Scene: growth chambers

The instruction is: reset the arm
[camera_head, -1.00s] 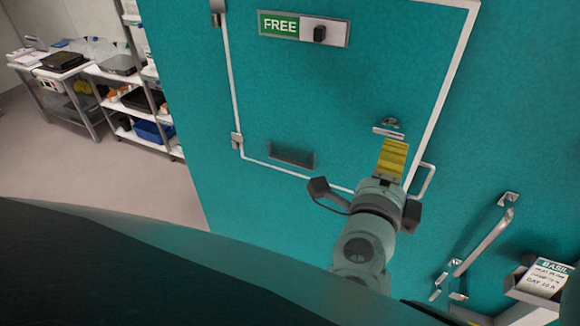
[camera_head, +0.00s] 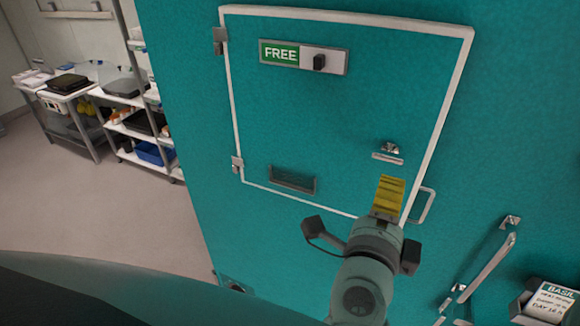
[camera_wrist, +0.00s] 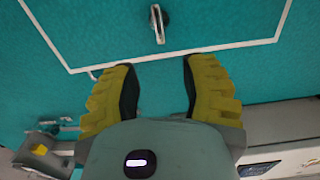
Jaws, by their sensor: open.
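My gripper (camera_head: 390,196) has yellow ribbed fingers and stands in front of the lower right part of a teal chamber door (camera_head: 340,120) with a white outline. In the wrist view my gripper (camera_wrist: 160,88) has its two fingers spread apart with nothing between them. A small metal latch (camera_head: 389,149) on the door is just above the fingers in the head view. The latch (camera_wrist: 158,22) also shows beyond the fingertips in the wrist view. A metal handle (camera_head: 424,206) is right beside the fingers; I cannot tell whether they touch it.
The door carries a green FREE sign (camera_head: 280,54) with a dark slider knob (camera_head: 319,62). A long metal handle (camera_head: 488,268) and a BASIL label holder (camera_head: 549,301) are at the lower right. Shelving with boxes (camera_head: 125,115) stands at left, with open floor (camera_head: 110,215) before it.

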